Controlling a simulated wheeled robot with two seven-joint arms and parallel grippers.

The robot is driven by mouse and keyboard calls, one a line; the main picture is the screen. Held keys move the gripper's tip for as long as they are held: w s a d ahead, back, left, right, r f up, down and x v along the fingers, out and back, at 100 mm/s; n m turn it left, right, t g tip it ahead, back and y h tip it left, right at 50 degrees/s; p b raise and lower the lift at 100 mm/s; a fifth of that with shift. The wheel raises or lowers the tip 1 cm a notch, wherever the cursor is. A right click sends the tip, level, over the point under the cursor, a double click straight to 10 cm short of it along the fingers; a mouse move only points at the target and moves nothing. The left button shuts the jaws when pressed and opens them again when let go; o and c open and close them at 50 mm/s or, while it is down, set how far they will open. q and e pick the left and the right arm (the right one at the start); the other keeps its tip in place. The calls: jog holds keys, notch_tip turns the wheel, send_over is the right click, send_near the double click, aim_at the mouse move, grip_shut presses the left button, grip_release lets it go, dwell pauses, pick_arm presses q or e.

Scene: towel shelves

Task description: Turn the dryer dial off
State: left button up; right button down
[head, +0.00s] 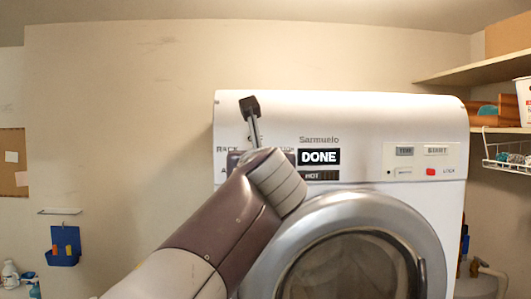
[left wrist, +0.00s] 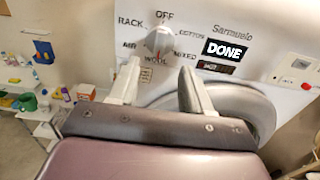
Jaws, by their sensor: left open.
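The dryer (head: 400,110) is white, with a display reading DONE (head: 319,157) and a round door (head: 425,215) below. Its pale dial (left wrist: 160,40) shows in the left wrist view, ringed by OFF at the top, COTTON, MIXED, WOOL at the bottom, AIR and RACK. Contact is not clear. My right gripper is out of view.
Right of the display is a panel with a red button (head: 430,172). Wall shelves (head: 480,72) and a wire rack (head: 508,165) stand at the right. A blue wall holder (head: 63,255) and bottles (head: 10,273) are at the left.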

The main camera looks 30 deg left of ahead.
pick_arm(q)
jog(key=p+x, duration=0.5)
jog(key=x, duration=0.8)
jog(key=shift+w+d, duration=0.25)
jog(key=shift+s+d+f, duration=0.1)
jog(key=shift+s, duration=0.05)
jog(key=shift+c, duration=0.7)
jog(key=shift+s, duration=0.2)
grip_shut()
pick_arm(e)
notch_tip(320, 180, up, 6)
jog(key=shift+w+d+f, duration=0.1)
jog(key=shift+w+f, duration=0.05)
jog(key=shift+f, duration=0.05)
